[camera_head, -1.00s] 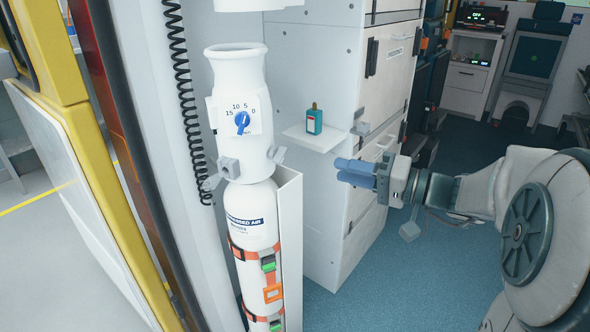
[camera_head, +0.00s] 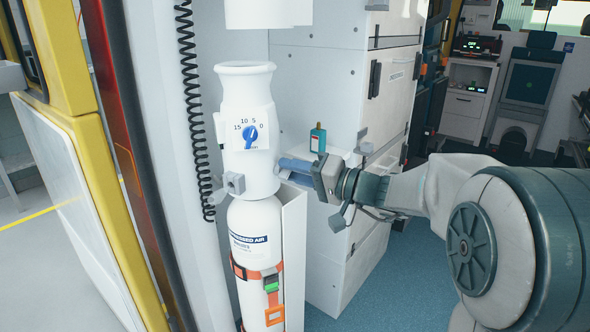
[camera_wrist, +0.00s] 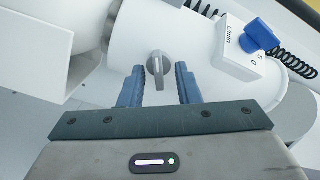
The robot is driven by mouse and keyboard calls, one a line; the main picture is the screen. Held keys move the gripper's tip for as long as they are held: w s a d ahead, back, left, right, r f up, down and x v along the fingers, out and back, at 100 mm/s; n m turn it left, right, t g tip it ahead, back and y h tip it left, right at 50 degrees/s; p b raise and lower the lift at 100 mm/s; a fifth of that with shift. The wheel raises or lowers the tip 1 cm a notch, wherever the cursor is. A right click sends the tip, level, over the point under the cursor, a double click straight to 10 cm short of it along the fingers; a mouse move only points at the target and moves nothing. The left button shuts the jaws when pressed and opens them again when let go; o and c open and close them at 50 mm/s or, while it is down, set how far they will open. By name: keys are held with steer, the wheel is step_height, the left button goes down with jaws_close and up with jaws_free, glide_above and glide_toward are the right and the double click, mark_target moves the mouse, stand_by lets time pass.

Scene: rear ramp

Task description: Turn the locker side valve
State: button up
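The grey valve knob (camera_wrist: 158,68) on the locker-facing side of the white regulator body (camera_wrist: 205,60) shows in the wrist view. It sits between my two blue fingertips, with a visible gap on each side. My gripper (camera_wrist: 159,75) is open and empty, pointing at the knob. In the head view my gripper (camera_head: 287,165) is just right of the white regulator body (camera_head: 243,110), its fingers toward it. There the locker-side knob is hidden or too unclear to tell. A second grey knob (camera_head: 233,183) sits at the front left of the body.
A blue dial (camera_head: 250,136) faces front on the regulator. The strapped air cylinder (camera_head: 253,235) stands below, beside a white panel (camera_head: 293,260). A teal bottle (camera_head: 318,139) stands on a small shelf behind my gripper. The white locker (camera_head: 335,95) is behind; a black coiled cord (camera_head: 190,110) hangs left.

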steer(key=c, duration=0.6)
steer(key=shift+m, duration=0.4)
steer(key=m+p, duration=1.4)
steer(key=m, duration=0.8)
steer(key=shift+a+p, duration=0.1)
steer(key=shift+p, duration=0.3)
steer(key=shift+m, duration=0.5)
